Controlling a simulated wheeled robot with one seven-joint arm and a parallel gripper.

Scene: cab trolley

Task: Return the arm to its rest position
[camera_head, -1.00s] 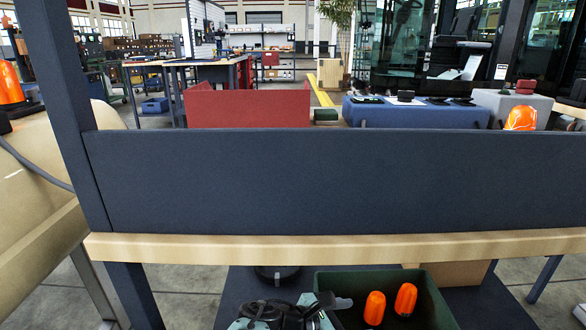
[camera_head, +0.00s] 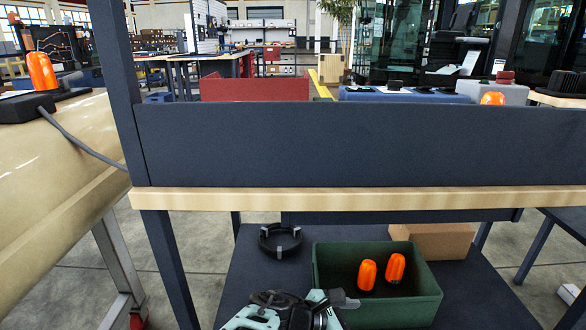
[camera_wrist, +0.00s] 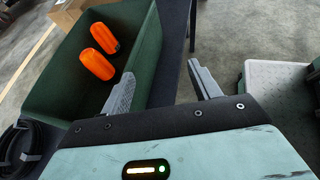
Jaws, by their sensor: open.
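My gripper (camera_wrist: 163,85) is open in the wrist view, its two grey fingers apart with nothing between them. In that view its left finger overlaps the near wall of the green crate (camera_wrist: 152,40); I cannot tell whether they touch. In the head view my arm (camera_head: 285,312) shows at the bottom edge, left of and in front of the green crate (camera_head: 422,283), and the fingertips are not clear there. Two orange beacons lie in the crate, a left one (camera_head: 367,275) and a right one (camera_head: 396,267). Both also show in the wrist view.
The crate stands on the dark lower shelf (camera_head: 235,275) of the trolley. A black ring-shaped holder (camera_head: 280,241) and a cardboard box (camera_head: 432,241) are also on it. The trolley's wooden edge (camera_head: 350,200) and dark panel (camera_head: 350,145) cross above. A tan curved panel (camera_head: 60,185) stands at left.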

